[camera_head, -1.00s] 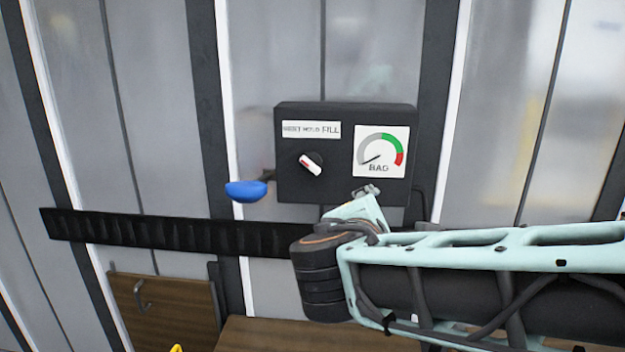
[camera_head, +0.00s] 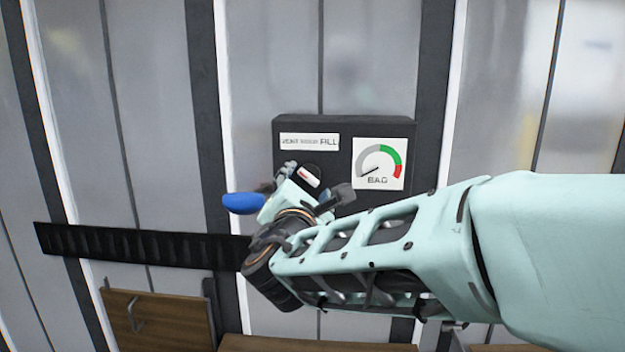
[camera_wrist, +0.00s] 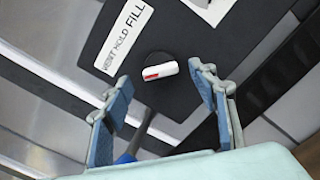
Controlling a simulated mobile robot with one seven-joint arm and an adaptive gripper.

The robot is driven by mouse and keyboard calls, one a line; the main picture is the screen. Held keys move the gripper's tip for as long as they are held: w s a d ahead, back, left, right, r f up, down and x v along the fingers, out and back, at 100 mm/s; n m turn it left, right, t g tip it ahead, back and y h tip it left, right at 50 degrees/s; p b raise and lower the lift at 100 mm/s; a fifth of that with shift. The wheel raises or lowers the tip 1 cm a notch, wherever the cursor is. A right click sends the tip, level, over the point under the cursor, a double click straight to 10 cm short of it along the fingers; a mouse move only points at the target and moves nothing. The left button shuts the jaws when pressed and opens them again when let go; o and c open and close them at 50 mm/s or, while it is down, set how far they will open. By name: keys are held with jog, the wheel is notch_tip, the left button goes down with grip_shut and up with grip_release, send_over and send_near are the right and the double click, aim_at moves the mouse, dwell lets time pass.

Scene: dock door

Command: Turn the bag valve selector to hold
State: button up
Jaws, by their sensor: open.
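The bag valve selector (camera_head: 309,176) is a round black knob with a white bar marked red at one end, on the front of a dark control box (camera_head: 345,127). In the head view the bar slants from upper left to lower right. A label (camera_head: 309,142) above it ends in FILL; in the wrist view (camera_wrist: 124,35) HOLD and FILL are readable. My gripper (camera_head: 317,178) is in front of the selector. In the wrist view my gripper (camera_wrist: 163,92) is open, and the selector (camera_wrist: 160,71) shows between and just beyond its fingertips, with no contact visible.
A gauge (camera_head: 379,165) marked BAG has its needle at lower left, in the grey part. A blue lever handle (camera_head: 242,203) sticks out left of the box, close to my gripper. A black rail (camera_head: 140,246) crosses the wall below. A brown wooden board (camera_head: 160,318) stands at lower left.

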aim_at(309, 178)
jog(key=shift+w, duration=1.8)
jog(key=c, duration=1.2)
